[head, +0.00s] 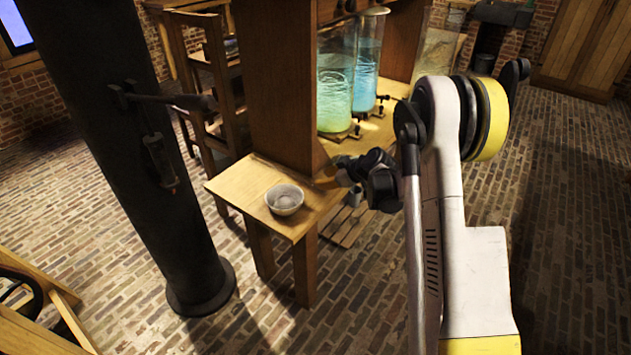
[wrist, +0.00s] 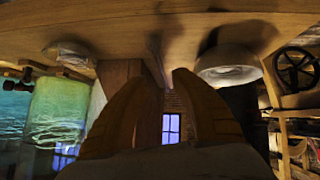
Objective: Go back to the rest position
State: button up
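My gripper (head: 330,178) is at the right side of a small wooden side table, close to its top, with my arm reaching in from the right. In the wrist view, which is upside down, the two fingers of my gripper (wrist: 161,76) stand apart with nothing between them. A white bowl (head: 284,199) sits upright on the table, left of my gripper and apart from it. The bowl also shows in the wrist view (wrist: 228,70), to the right of the fingers.
The side table (head: 240,187) adjoins a tall wooden post (head: 273,85). Behind it stand a green-lit glass jar (head: 336,90) and a blue one (head: 368,60) with taps. A dark column (head: 130,130) stands at left. Brick floor (head: 570,200) is open at right.

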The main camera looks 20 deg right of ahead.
jog(key=s+a+r+m+g+h, duration=0.15)
jog(key=s+a+r, duration=0.25)
jog(key=s+r, duration=0.5)
jog(key=s+a+r+m+h, duration=0.1)
jog(key=s+a+r+m, duration=0.25)
jog(key=s+r, duration=0.65)
jog(key=s+a+m+h, duration=0.2)
jog(key=s+m, duration=0.1)
jog(key=s, duration=1.6)
jog(key=shift+s+a+r, duration=0.15)
jog(key=shift+s+r, duration=0.25)
